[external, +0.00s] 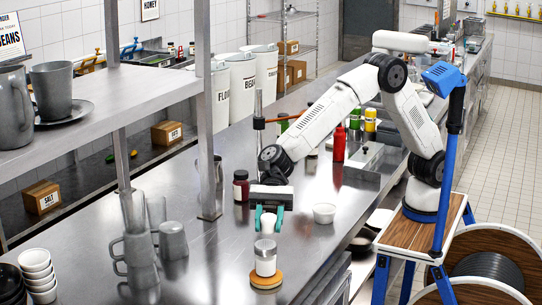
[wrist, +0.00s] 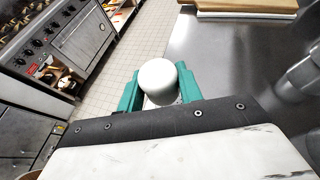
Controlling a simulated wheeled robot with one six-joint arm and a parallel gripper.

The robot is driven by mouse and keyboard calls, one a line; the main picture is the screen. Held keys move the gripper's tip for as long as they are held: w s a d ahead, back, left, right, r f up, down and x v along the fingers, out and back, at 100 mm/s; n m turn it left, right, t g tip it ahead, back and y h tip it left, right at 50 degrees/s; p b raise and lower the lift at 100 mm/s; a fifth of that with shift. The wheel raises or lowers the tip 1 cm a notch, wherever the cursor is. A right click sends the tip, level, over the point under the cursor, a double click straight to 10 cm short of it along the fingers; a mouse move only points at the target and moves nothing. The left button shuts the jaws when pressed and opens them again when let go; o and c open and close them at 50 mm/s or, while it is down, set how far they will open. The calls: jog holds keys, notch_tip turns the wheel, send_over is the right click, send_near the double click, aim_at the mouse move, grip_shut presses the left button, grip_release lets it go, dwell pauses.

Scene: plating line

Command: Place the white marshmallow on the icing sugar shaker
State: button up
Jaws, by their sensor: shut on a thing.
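The white marshmallow (external: 268,224) is between the green fingers of my gripper (external: 267,212), which is shut on it. In the wrist view the marshmallow (wrist: 158,82) shows as a pale rounded block between the two green fingers (wrist: 157,92). The icing sugar shaker (external: 265,262), a clear jar with white contents and a grey top, stands upright on a round orange-brown coaster (external: 267,281). In the external view the marshmallow appears just above the shaker's top, with a small gap in the picture. The shaker does not show in the wrist view.
Grey mugs (external: 172,240) stand left on the steel counter (external: 215,262). A red bottle (external: 339,145) is farther back. A shelf post (external: 207,150) rises at left.

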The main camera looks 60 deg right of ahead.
aim_at(265, 233)
jog(key=shift+w+a+f, duration=0.15)
jog(key=shift+w+a, duration=0.15)
jog(key=shift+a, duration=0.05)
jog(key=shift+f, duration=1.65)
jog(key=shift+f, duration=0.1)
jog(key=o, duration=0.6)
jog(key=shift+o, duration=0.2)
jog(key=shift+d+r, duration=0.15)
jog(key=shift+r, duration=0.05)
jog(key=v, duration=1.1)
jog(key=shift+d, duration=0.3)
jog(key=shift+w+d+r, duration=0.1)
jog(key=shift+w, duration=0.05)
